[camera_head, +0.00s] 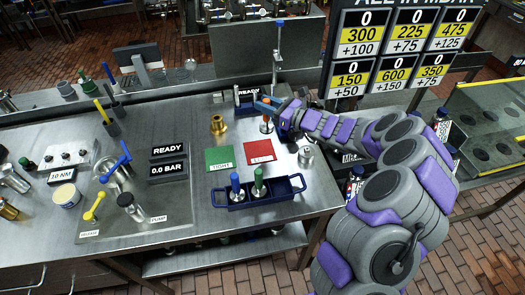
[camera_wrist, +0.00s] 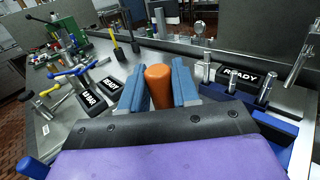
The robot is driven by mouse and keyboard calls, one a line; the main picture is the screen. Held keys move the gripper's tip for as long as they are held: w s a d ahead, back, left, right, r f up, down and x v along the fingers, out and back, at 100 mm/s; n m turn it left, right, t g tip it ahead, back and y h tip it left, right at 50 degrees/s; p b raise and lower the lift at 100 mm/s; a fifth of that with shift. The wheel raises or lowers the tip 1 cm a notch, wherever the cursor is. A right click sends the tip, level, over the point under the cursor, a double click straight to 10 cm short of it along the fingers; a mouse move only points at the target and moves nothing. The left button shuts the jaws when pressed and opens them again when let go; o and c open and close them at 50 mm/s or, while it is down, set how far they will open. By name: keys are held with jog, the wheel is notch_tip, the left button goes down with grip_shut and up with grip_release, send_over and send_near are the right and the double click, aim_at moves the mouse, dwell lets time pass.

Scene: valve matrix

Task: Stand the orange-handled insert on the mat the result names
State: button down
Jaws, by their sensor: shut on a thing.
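The orange-handled insert (camera_head: 266,127) is upright in my gripper, with its metal end pointing down behind the mats. In the wrist view its orange handle (camera_wrist: 158,88) is between the two blue fingers. My gripper (camera_head: 266,104) is shut on it near the back of the steel bench. I cannot tell whether the insert's foot touches the bench. A green mat (camera_head: 219,158) and a red mat (camera_head: 260,153) lie side by side in front of it, both empty. Displays read READY (camera_head: 169,149) and 0.0 BAR (camera_head: 168,169).
A blue tray (camera_head: 256,198) at the front edge holds a blue-handled and a green-handled insert. A brass fitting (camera_head: 218,124) stands behind the green mat. A metal cylinder (camera_head: 305,156) stands right of the red mat. A READY rack (camera_wrist: 240,76) is close at right. A number board (camera_head: 402,50) stands behind.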

jog(key=f, duration=0.2)
jog(key=a+f+b, duration=0.1)
jog(key=f, duration=0.1)
jog(key=f+b, duration=0.1)
jog(key=f, duration=0.1)
jog(key=shift+w+a+f, duration=0.1)
jog(key=shift+w+a, duration=0.1)
jog(key=shift+a, duration=0.15)
jog(key=f, duration=0.1)
jog(key=a+f, duration=0.1)
jog(key=f, duration=0.1)
jog(key=shift+s+a+f+b, duration=0.1)
jog(key=shift+a+f+b, duration=0.25)
jog(key=shift+f+b, duration=0.05)
jog(key=c, duration=1.2)
grip_release()
jog(key=shift+d, duration=0.25)
jog(key=shift+o, duration=1.4)
jog(key=shift+d+r, duration=0.1)
jog(key=shift+d, duration=0.25)
jog(key=shift+o, duration=0.5)
jog(key=p, duration=0.2)
send_near(261, 123)
jog(key=shift+a+f, duration=0.25)
jog(key=shift+f, duration=0.1)
jog(key=shift+s+d+f, duration=0.1)
jog(key=shift+s+d, duration=0.4)
jog(key=shift+s, duration=0.1)
